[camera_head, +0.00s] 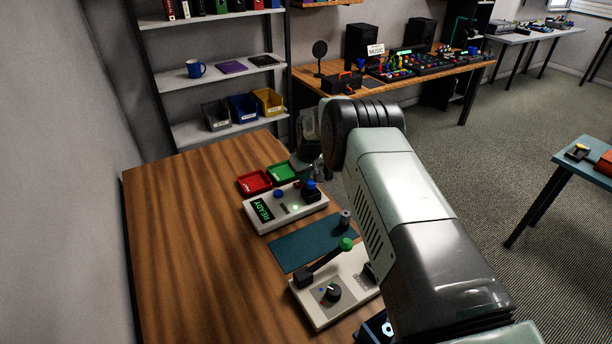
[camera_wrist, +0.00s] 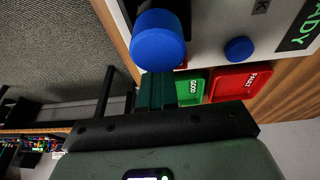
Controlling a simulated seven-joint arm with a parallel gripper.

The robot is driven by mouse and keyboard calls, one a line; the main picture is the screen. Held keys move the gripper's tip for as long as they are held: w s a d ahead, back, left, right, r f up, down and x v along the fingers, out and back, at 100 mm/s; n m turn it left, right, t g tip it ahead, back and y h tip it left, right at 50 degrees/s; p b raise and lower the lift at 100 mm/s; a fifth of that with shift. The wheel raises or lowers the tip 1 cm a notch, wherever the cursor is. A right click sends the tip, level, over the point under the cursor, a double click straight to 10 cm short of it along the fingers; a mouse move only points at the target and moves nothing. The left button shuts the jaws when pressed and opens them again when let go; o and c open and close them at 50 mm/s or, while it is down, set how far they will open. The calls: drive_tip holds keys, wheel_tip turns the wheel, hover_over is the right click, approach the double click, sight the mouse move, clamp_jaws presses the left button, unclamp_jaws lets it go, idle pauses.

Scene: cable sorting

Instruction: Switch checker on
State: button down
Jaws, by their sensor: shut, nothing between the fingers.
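The checker (camera_head: 270,217) is a white box on the wooden table with a green lit READY display (camera_head: 262,210), a round blue button (camera_head: 278,194) and a black block with a blue knob (camera_head: 311,184). In the wrist view the large blue knob (camera_wrist: 160,40) is close by, with the smaller blue button (camera_wrist: 238,49) and part of the display (camera_wrist: 298,28). My gripper (camera_wrist: 158,80) is shut and empty, its fingertips right by the blue knob. I cannot tell whether they touch it. In the head view my arm partly hides my gripper.
A red tray (camera_head: 254,183) and a green tray (camera_head: 284,172), marked FAULTY and GOOD, sit behind the checker. A teal mat (camera_head: 300,248) and a second white device (camera_head: 320,305) with a green-knobbed lever lie in front. The table's left side is clear.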

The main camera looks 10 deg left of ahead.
drive_tip(key=shift+s+a+r, duration=0.1)
drive_tip(key=shift+s+a, duration=0.15)
drive_tip(key=shift+a, duration=0.05)
drive_tip(key=shift+r, duration=0.1)
drive_tip(key=shift+r, duration=0.25)
drive_tip(key=d+r, duration=0.4)
drive_tip(key=r, duration=0.8)
drive_tip(key=shift+r, duration=0.35)
